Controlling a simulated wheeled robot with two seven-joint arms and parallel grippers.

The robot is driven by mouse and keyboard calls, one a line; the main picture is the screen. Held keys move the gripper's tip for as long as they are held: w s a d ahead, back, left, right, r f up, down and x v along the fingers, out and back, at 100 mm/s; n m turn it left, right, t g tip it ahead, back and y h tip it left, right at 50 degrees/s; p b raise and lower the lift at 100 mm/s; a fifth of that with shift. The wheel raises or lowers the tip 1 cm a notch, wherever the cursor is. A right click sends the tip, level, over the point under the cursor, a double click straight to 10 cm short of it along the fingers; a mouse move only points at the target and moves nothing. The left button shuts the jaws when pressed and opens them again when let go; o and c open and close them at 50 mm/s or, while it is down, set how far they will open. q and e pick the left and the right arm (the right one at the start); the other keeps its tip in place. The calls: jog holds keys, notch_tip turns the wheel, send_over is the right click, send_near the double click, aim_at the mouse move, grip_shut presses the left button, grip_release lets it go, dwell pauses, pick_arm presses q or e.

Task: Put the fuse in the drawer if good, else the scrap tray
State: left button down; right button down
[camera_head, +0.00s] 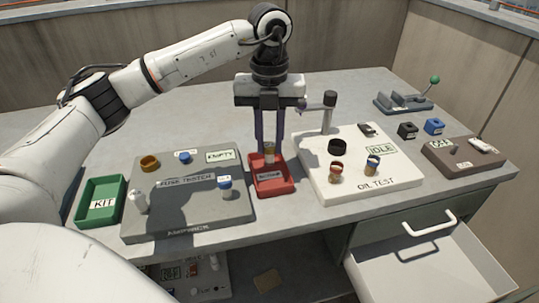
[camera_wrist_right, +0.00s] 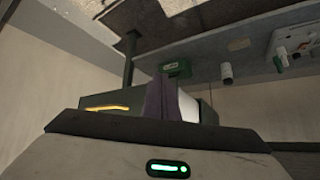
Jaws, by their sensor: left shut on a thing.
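My left gripper (camera_head: 269,143) points straight down over the red tray (camera_head: 286,188) and is shut on the fuse (camera_head: 269,153), a small pale cylinder with a darker end. The fuse is upright between the fingertips, over the back part of the tray; I cannot tell whether it touches the tray. The tray's label is too small to read surely. The drawer (camera_head: 427,262) under the right side of the bench is pulled open, and its visible inside looks empty. The grey fuse tester (camera_head: 190,205) shows EMPTY. My right gripper (camera_wrist_right: 165,100) shows only in the wrist view, fingers together.
A green KIT tray (camera_head: 101,201) stands left of the tester. The white oil test board (camera_head: 362,190), reading IDLE, stands right of the red tray with a post and small jars. A brown board (camera_head: 463,158) and a green-knobbed clamp (camera_head: 405,101) are farther right.

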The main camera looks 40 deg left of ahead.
aim_at(270, 145)
pick_arm(q)
jog(key=shift+f, duration=1.85)
jog(key=shift+f, duration=0.2)
jog(key=c, duration=1.5)
grip_release()
jog(key=shift+c, duration=0.2)
jog(key=shift+r, duration=0.1)
notch_tip(270, 145, up, 12)
jog(key=shift+r, duration=0.1)
